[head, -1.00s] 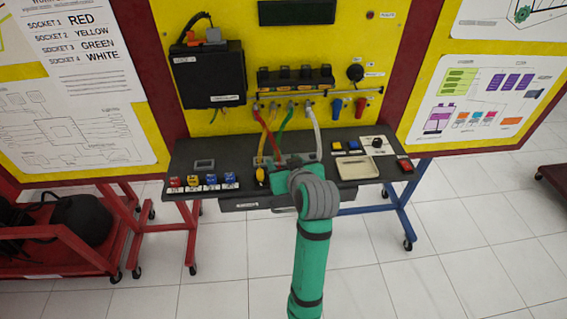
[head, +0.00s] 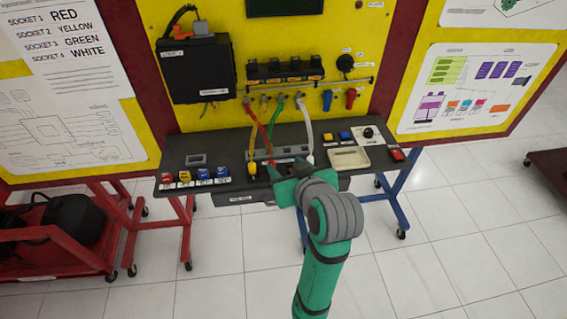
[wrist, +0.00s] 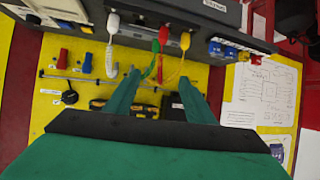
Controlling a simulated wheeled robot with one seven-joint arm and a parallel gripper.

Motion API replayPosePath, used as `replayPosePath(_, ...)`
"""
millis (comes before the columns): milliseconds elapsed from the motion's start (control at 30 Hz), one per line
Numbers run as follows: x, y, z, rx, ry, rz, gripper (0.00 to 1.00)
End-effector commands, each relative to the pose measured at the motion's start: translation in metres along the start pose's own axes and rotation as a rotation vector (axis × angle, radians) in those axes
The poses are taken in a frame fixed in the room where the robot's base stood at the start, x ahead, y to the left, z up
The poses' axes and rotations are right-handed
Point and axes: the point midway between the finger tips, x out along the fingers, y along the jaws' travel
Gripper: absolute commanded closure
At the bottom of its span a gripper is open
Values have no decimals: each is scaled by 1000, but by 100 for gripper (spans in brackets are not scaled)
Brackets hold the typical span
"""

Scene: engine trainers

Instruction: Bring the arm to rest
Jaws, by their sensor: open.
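My gripper (head: 272,179) is open at the front edge of the dark desk (head: 222,150), beside the cable ends. Its green fingers are spread in the wrist view (wrist: 160,82), with nothing held between them. The green arm (head: 323,275) reaches up from the bottom of the head view, bent at a grey joint. The yellow cable (head: 254,135), red cable (head: 266,138), green cable (head: 277,120) and white cable (head: 309,130) hang from the yellow panel to the desk. The gripper partly hides the desk edge behind it.
A black box (head: 196,70) is mounted on the panel. Blue and red plugs (head: 350,98) hang to its right. Coloured buttons (head: 203,174) line the desk's left, and a beige tray (head: 349,158) sits at right. A red trolley (head: 65,250) stands left. The tiled floor in front is clear.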

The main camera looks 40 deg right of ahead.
Motion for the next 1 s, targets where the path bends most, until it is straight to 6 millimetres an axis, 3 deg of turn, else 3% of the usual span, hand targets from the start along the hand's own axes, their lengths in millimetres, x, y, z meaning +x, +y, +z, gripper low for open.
replayPosePath(367, -1, 0, 0, 0, 0, 0, 51)
replayPosePath(533, 6, -9, 10, 8, 1, -9, 51)
replayPosePath(800, 33, -55, 67, 43, 28, -33, 51)
replayPosePath(1000, 41, -91, 116, 57, 52, -47, 51)
